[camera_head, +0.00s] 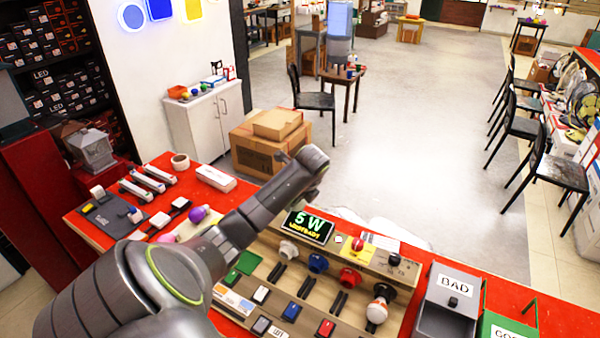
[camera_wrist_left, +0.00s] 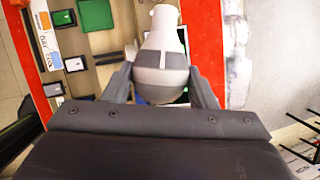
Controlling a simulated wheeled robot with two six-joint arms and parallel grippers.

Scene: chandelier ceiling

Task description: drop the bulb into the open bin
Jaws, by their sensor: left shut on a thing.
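My left gripper (camera_wrist_left: 160,76) is shut on a bulb, with a dark finger on each side of it in the left wrist view. The bulb (camera_wrist_left: 164,42) has a white upper end and a grey band nearer the gripper. In the head view my left arm reaches over the table, and its end is above the 5 W display (camera_head: 308,227); the held bulb is not clearly seen there. A grey bin labelled BAD (camera_head: 455,286) stands to the right, with a dark hollow at its front. A green bin labelled GOOD (camera_head: 497,324) is beside it, partly cut off. My right gripper is not in view.
A wooden socket board (camera_head: 348,258) with coloured sockets lies between the arm's end and the bins. The red table (camera_head: 570,318) has bare room right of the bins.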

